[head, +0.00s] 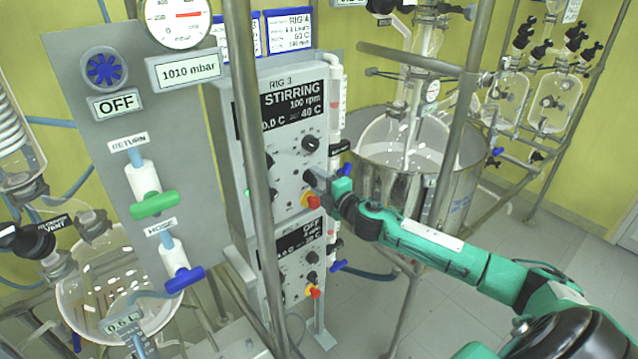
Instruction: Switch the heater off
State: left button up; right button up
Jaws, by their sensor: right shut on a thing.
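The RIG 3 control box (258,150) is a grey unit at the centre of the head view, with a dark display (293,107) reading STIRRING, 100 rpm and 40 C. A black knob (310,144) sits below the display. My right gripper (314,182) reaches in from the right and is shut at the box's front, below that knob. It seems to hold a lower knob, which its fingers hide. My left gripper is not in view.
A second control box (300,240) with a display reading OFF stands below. A metal post (252,160) crosses in front of the boxes. A grey panel (110,60) with valves is at left. A steel vessel (400,165) with glassware stands behind my right arm.

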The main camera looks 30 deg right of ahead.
jog(key=o, duration=1)
jog(key=shift+s+d+f+b, duration=0.1)
jog(key=shift+s+b, duration=0.1)
jog(key=shift+s, duration=0.15)
jog(key=shift+s+f+b, duration=0.1)
jog(key=shift+s+b, duration=0.05)
jog(key=shift+s, duration=0.15)
jog(key=s+b, duration=0.5)
jog(key=s, duration=0.7)
jog(key=shift+s+d+r, duration=0.15)
jog(key=shift+s+d, duration=0.1)
jog(key=shift+d, duration=0.2)
